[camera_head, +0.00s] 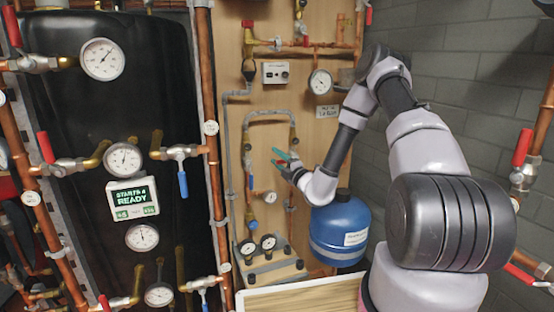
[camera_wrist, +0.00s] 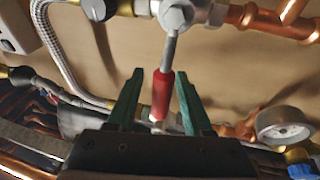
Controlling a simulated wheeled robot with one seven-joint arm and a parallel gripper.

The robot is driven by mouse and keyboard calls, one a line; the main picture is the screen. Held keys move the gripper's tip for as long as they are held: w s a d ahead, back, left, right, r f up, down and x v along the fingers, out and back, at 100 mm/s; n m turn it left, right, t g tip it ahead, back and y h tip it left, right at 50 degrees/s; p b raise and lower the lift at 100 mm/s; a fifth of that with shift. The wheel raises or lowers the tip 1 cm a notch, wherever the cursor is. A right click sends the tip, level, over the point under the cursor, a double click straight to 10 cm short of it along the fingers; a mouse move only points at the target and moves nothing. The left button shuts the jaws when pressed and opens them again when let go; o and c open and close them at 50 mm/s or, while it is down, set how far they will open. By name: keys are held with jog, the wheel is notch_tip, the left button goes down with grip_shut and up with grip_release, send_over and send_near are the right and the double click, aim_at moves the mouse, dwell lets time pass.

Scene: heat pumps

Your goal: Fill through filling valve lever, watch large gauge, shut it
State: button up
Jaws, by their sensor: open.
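A lever with a red sleeve (camera_wrist: 163,95) hangs from a valve body (camera_wrist: 175,14) on a copper pipe in the wrist view. My gripper (camera_wrist: 160,90) is open, with one green finger on each side of the red sleeve in the picture. Gaps show on both sides, so it is not clamped. In the head view my gripper (camera_head: 280,158) is in front of the wooden panel, and the lever there is mostly hidden. A round white gauge (camera_head: 320,81) with a dark needle is on the panel's upper right; its reading is too small to tell.
A blue vessel (camera_head: 340,228) stands below my forearm. A small sign (camera_head: 327,111) is under the panel gauge. A dark tank (camera_head: 90,150) with several gauges and levers fills the left. In the wrist view, a braided hose (camera_wrist: 52,60) and a small gauge (camera_wrist: 283,123) flank the gripper.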

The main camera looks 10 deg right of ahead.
jog(key=v, duration=1)
jog(key=shift+s+d, duration=0.2)
jog(key=shift+s, duration=0.15)
dwell(1.3)
jog(key=s+a+r+n+g+y, duration=0.3)
jog(key=a+r+n+g+y, duration=0.15)
jog(key=r+n, duration=0.2)
jog(key=s+a+r+n+g+y, duration=0.35)
jog(key=r+n+y, duration=0.2)
jog(key=n, duration=0.25)
jog(key=s+a+r+n+g+h, duration=0.2)
jog(key=s+r+n+g+h, duration=0.15)
jog(key=s+n+g, duration=0.45)
jog(key=s+a+r+n+g+h, duration=0.15)
jog(key=s+r+n+g, duration=0.25)
jog(key=s+n, duration=0.45)
jog(key=s+d+r+n+t+h, duration=0.2)
jog(key=d+r+n+t+h, duration=0.2)
jog(key=d+r+n+h, duration=0.1)
jog(key=s+d+r+n+t+h, duration=0.2)
jog(key=d+r+n+t+h, duration=0.2)
jog(key=d+n, duration=0.4)
jog(key=d+r+h, duration=0.1)
jog(key=h, duration=0.1)
jog(key=shift+s+d+n+t+h, duration=0.25)
jog(key=shift+d+n+t+h, duration=0.05)
jog(key=shift+d+t, duration=0.1)
